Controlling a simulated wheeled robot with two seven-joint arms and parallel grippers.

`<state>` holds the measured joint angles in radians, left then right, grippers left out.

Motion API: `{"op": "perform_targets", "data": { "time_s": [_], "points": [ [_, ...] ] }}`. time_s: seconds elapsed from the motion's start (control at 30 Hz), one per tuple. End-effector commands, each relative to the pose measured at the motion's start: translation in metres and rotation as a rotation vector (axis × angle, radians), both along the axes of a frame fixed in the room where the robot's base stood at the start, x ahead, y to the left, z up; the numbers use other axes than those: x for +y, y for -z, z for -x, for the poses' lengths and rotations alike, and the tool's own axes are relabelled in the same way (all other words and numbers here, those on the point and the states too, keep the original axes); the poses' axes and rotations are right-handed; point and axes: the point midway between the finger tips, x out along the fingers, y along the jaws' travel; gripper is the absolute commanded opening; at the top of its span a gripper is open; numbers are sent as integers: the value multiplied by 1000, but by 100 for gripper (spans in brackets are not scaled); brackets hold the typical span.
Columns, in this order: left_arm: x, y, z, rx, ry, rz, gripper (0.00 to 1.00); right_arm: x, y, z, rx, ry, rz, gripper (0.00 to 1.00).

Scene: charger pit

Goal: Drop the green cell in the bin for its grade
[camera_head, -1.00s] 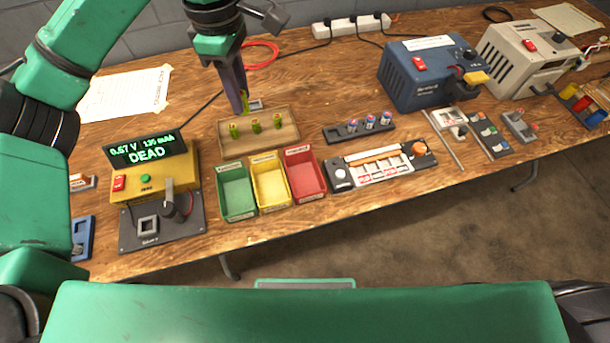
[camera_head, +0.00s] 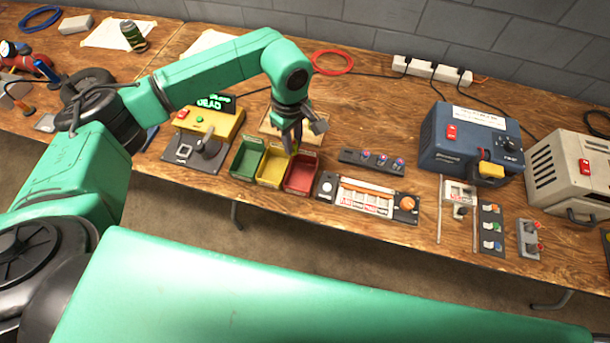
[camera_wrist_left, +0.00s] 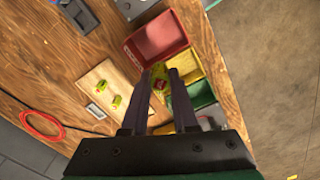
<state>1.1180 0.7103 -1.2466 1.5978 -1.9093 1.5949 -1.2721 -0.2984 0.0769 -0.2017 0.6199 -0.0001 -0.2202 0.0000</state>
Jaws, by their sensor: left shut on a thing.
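My left gripper (camera_head: 293,143) points down above the back edge of the yellow and red bins. It is shut on a green cell, whose end (camera_wrist_left: 160,82) shows between the fingers in the wrist view. Three open bins stand in a row: green (camera_head: 236,170), yellow (camera_head: 262,179) and red (camera_head: 291,186). The wrist view also shows the red bin (camera_wrist_left: 160,35), yellow bin (camera_wrist_left: 192,66) and green bin (camera_wrist_left: 203,94). My right gripper is not in view.
A black rack of small cells (camera_head: 370,160) and a tray (camera_head: 365,198) lie to the right. A blue charger (camera_head: 465,150) stands farther right.

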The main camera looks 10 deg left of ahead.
Motion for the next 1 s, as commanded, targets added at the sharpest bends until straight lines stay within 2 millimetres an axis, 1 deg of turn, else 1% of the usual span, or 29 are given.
{"op": "perform_targets", "data": {
  "time_s": [0.03, 0.1, 0.23, 0.33, 0.53, 0.57, 0.6, 0.63, 0.67, 0.93, 1.0],
  "points": [
    [0, 12, 1, 2, 0, -1, 0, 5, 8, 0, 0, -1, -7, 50],
    [0, 23, 0, 2, -1, 0, 0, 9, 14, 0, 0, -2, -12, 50],
    [0, 40, 0, 1, -1, 0, 0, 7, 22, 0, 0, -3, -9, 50],
    [0, 46, 0, 0, -1, 0, 0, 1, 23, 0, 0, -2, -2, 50],
    [0, 45, 0, 0, -1, 0, 0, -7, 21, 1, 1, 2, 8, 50],
    [0, 45, 0, 0, -1, 0, 31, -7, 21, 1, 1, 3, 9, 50],
    [0, 45, 0, 0, -1, 0, 46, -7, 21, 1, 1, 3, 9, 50],
    [0, 45, 0, 0, -2, 0, 57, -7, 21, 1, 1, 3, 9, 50],
    [0, 45, 0, 0, -2, 0, 62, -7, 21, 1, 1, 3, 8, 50],
    [0, 45, 0, 0, -2, 0, 62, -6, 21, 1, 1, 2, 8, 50],
    [0, 42, 0, 0, -2, 0, 62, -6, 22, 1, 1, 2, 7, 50]
  ]
}}
